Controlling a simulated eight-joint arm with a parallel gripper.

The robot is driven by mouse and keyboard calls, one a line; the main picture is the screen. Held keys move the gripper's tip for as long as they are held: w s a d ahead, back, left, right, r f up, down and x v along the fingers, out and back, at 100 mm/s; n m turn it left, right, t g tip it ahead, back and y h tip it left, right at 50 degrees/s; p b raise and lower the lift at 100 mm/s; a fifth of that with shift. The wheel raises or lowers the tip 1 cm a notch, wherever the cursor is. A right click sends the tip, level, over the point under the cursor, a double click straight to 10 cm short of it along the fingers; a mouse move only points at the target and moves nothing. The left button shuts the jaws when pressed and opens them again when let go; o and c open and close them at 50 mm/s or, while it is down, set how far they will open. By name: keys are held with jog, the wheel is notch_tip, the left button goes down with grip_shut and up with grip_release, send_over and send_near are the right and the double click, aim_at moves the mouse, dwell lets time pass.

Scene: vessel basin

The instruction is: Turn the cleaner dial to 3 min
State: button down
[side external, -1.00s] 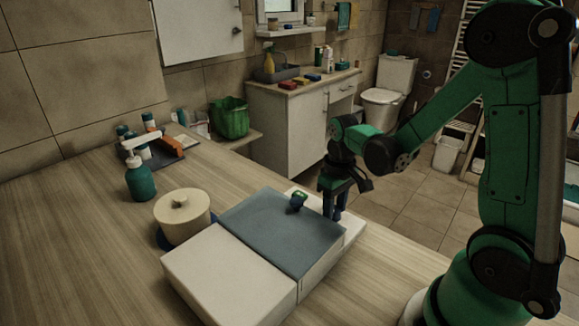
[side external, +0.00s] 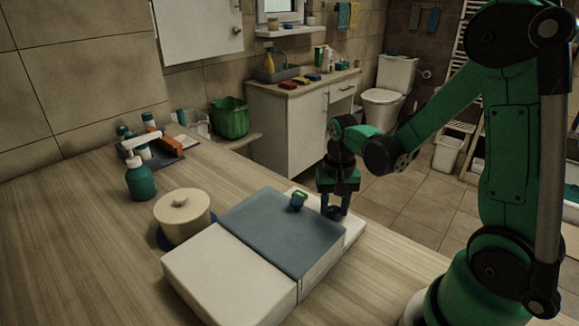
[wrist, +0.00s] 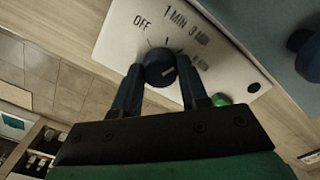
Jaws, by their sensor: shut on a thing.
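The cleaner dial (wrist: 160,66) is a dark round knob on a pale panel (wrist: 118,38), in the wrist view. The panel is printed OFF, 1 MIN and 3 MIN, with a further label partly hidden by a finger. My gripper (wrist: 158,74) is shut on the dial, one finger on each side. Where the dial points is hard to tell. In the side view my gripper (side external: 335,212) points down at the panel at the right end of the cleaner (side external: 275,228), a box with a blue-grey lid; the dial is hidden there.
A green button (wrist: 221,99) sits beside the right finger. A dark blue knob (side external: 299,201) stands on the lid. A white box part (side external: 228,272), a round cream pot (side external: 182,215) and a teal pump bottle (side external: 140,180) stand nearby. The wooden counter's left front is clear.

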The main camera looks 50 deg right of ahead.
aim_at(334, 209)
dwell(0.4)
jog(key=shift+c, duration=2.3)
grip_release()
jog(key=shift+r, duration=2.85)
jog(key=a+r+n+t, duration=0.1)
jog(key=a+n+t, duration=0.1)
jog(key=a, duration=0.1)
jog(key=a+r+n+t, duration=0.2)
jog(key=a+n, duration=0.1)
jog(key=a+r+n+t, duration=0.1)
jog(key=a+n+t, duration=0.1)
jog(key=a+n, duration=0.1)
jog(key=shift+s+r, duration=0.3)
jog(key=shift+r, duration=0.1)
jog(key=shift+a+r+n+t, duration=0.15)
jog(key=shift+a+n+t, duration=0.35)
jog(key=shift+t, duration=0.1)
